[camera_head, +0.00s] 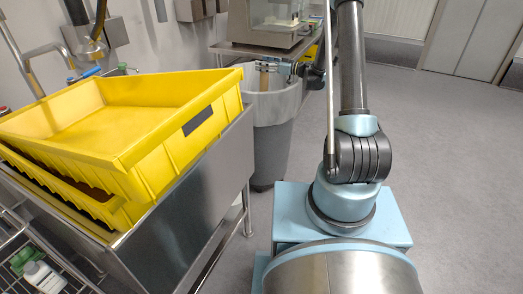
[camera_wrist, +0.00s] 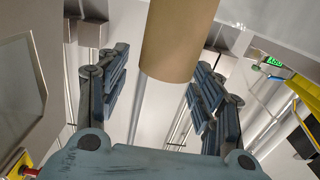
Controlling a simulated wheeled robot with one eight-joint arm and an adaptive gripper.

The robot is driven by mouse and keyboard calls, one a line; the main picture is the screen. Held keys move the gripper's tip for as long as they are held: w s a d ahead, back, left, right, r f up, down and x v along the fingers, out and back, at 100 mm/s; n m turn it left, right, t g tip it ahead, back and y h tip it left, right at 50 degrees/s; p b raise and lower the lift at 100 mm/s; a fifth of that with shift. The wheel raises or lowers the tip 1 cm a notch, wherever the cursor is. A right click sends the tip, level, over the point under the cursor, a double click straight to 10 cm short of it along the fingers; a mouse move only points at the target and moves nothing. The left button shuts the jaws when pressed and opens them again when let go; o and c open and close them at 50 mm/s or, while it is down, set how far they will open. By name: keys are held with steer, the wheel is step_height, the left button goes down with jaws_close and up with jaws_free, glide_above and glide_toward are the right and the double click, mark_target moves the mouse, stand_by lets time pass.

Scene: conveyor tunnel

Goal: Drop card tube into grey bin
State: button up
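The card tube is a plain brown cylinder. In the wrist view the card tube (camera_wrist: 178,42) stands between the two fingers of my gripper (camera_wrist: 163,78). It looks close to the right finger, with a narrow gap at the left finger. Whether both fingers press on it is not clear. In the head view the tube (camera_head: 264,77) is small and upright at the bin's mouth, beside my gripper (camera_head: 272,65). The grey bin (camera_head: 272,145) stands on the floor past the steel table. Its inside is mostly hidden.
Stacked yellow crates (camera_head: 165,150) rest tilted on a steel stand (camera_head: 205,185) at the left, close to the bin. A steel bench (camera_head: 245,48) with a machine is behind the bin. A wire rack with bottles (camera_head: 42,276) is at lower left. The floor (camera_head: 460,180) at right is clear.

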stand_by(0.3)
step_height(320, 180, up, 10)
stand_by(0.7)
steer(key=shift+f, duration=0.1)
